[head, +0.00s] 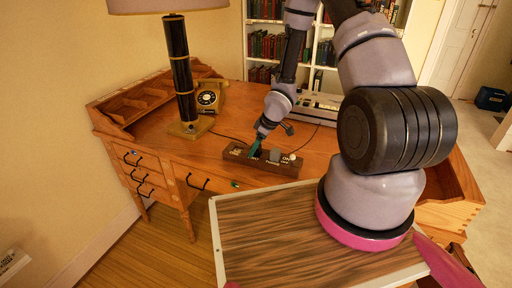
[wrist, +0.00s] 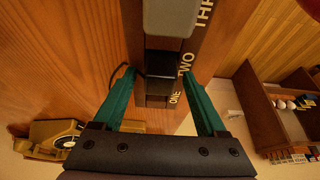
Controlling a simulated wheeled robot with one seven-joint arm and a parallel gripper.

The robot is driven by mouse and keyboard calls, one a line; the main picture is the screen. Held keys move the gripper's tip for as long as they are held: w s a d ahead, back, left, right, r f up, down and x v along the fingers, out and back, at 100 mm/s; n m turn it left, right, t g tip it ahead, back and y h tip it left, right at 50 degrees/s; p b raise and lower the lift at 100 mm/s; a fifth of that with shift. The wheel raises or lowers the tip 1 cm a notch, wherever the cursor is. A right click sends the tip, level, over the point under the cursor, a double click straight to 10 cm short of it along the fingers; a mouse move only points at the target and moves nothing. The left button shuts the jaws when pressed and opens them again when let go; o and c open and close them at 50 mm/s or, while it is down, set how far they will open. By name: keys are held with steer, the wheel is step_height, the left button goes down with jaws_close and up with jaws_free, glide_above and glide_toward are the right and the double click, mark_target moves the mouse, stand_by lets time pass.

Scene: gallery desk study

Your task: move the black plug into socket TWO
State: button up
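The brown socket strip (head: 290,170) lies on the desk; it also shows in the wrist view (wrist: 137,35), with labels ONE, TWO and THREE. The black plug (wrist: 161,64) is on the strip beside the label TWO, between my fingers. I cannot tell whether it is fully seated. A dark socket place (wrist: 157,101) shows beside the label ONE. My gripper (wrist: 159,77) has its teal fingers apart on both sides of the strip, with gaps to the plug. In the head view my gripper (head: 255,149) is low at the strip and hides most of the plug.
A grey plug (head: 275,155) stands at THREE, close beside my gripper; it also shows in the wrist view (wrist: 170,17). A white knob (head: 292,157) is at the strip's right end. A lamp (head: 180,75) and a telephone (head: 208,97) stand to the left.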

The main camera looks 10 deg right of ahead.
steer(key=v, duration=1.2)
steer(key=s+d+r+m+t+h, duration=0.1)
steer(key=d+r+m+h, duration=0.15)
steer(key=r, duration=0.45)
steer(key=s+d+r+m+h, duration=0.1)
steer(key=s+d+r+m, duration=0.15)
steer(key=r, duration=0.45)
steer(key=s+d+r+m+t+h, duration=0.1)
steer(key=d+r+m+h, duration=0.15)
steer(key=r, duration=0.55)
steer(key=s+a+r+m+t+y, duration=0.1)
steer(key=s+a+r+m+y, duration=0.1)
steer(key=s+r+m, duration=0.2)
steer(key=s+a+r+m+t+y, duration=0.1)
steer(key=s+a+r+m+y, duration=0.1)
steer(key=s+r, duration=0.9)
steer(key=shift+a+r+m+y, duration=0.2)
steer(key=shift+a+m+y, duration=0.1)
steer(key=shift+a+m, duration=0.5)
steer(key=shift+d+t, duration=0.1)
steer(key=shift+t, duration=0.2)
